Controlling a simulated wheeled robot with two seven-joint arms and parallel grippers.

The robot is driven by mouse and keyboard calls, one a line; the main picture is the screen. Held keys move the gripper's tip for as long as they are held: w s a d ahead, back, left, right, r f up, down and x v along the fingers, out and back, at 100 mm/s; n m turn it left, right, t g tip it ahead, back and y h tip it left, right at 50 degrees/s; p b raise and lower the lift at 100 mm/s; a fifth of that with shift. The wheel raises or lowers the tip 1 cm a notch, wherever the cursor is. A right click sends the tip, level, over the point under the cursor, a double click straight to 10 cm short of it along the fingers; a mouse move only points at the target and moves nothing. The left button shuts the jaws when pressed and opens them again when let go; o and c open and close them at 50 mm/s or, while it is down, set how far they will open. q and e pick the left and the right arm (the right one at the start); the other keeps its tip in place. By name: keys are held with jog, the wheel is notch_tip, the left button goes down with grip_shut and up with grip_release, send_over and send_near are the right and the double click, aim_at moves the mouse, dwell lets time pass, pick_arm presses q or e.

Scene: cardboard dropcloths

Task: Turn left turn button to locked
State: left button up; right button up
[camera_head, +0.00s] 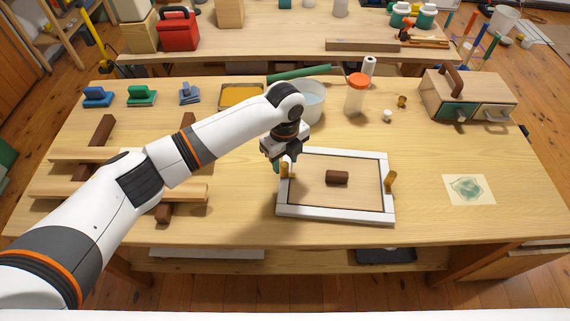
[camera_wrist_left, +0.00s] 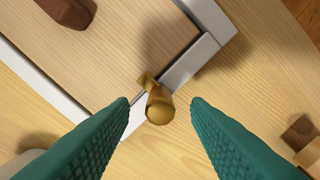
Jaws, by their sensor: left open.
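A white frame (camera_head: 337,217) with a wooden panel (camera_head: 320,196) and a dark brown handle (camera_head: 337,177) lies on the workbench. The left turn button (camera_head: 285,170), a brass-coloured knob, stands on the frame's left side; it also shows in the left wrist view (camera_wrist_left: 158,106). A second, right turn button (camera_head: 390,180) stands on the right side. My left gripper (camera_head: 280,165) is open just above the left button. In the left wrist view its teal fingers (camera_wrist_left: 160,108) lie either side of the knob, apart from it. My right gripper is not in view.
Wooden planks (camera_head: 170,192) lie on the left of the bench (camera_head: 420,215). A bucket (camera_head: 311,104), an orange-lidded jar (camera_head: 356,94) and a small drawer cabinet (camera_head: 470,93) stand behind. A stencil sheet (camera_head: 468,190) lies right, with clear bench around it.

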aim_at(285, 165)
pick_arm(q)
notch_tip(285, 165, up, 9)
jog(key=shift+b, duration=0.4)
